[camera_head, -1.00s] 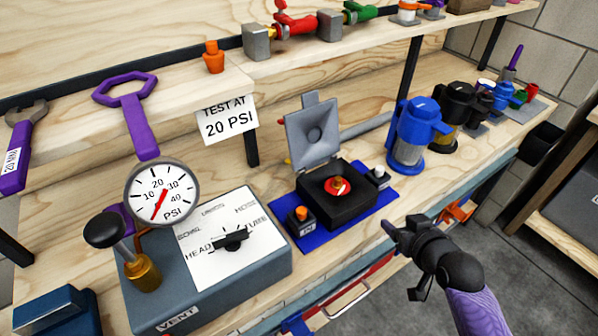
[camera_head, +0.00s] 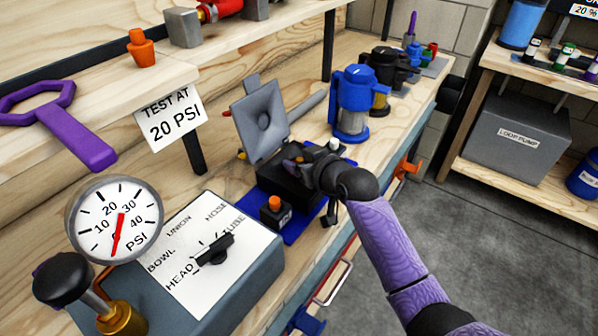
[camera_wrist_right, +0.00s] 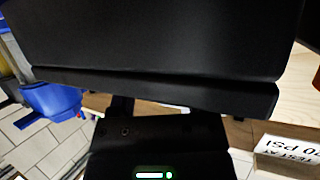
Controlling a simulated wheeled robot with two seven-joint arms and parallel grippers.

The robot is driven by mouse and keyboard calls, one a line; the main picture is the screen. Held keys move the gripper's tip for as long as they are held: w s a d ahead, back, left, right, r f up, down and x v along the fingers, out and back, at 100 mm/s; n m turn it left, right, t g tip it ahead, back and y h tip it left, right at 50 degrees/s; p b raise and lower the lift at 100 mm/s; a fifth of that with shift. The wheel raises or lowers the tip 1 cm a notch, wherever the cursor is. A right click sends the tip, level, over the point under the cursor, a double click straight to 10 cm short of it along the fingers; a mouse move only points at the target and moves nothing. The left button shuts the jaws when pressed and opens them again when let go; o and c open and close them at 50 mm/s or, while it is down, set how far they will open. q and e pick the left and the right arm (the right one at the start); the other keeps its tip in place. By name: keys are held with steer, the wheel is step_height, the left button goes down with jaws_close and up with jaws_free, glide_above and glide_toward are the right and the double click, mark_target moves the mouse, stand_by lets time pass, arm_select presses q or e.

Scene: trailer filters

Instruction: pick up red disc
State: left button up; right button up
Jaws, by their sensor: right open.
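The red disc sat in the black box (camera_head: 277,187) with the open grey lid (camera_head: 262,122). Now my right gripper (camera_head: 300,163) reaches in from the right over that box and hides most or all of the disc. A small orange and purple patch shows beside the fingers, too small to make out. My right gripper is open; I cannot tell whether it touches the disc. In the right wrist view, large dark surfaces fill most of the picture and no red disc can be made out. My left gripper is not in view.
The box stands on a blue mat (camera_head: 306,226) with an orange-capped fitting (camera_head: 276,214). A blue filter (camera_head: 353,105) stands close behind my right gripper. The tester box (camera_head: 190,262) with its gauge (camera_head: 115,222) is at front left. A shelf edge and a sign (camera_head: 170,119) overhang.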

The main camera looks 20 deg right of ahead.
steer(key=shift+r, duration=0.1)
jaws_close()
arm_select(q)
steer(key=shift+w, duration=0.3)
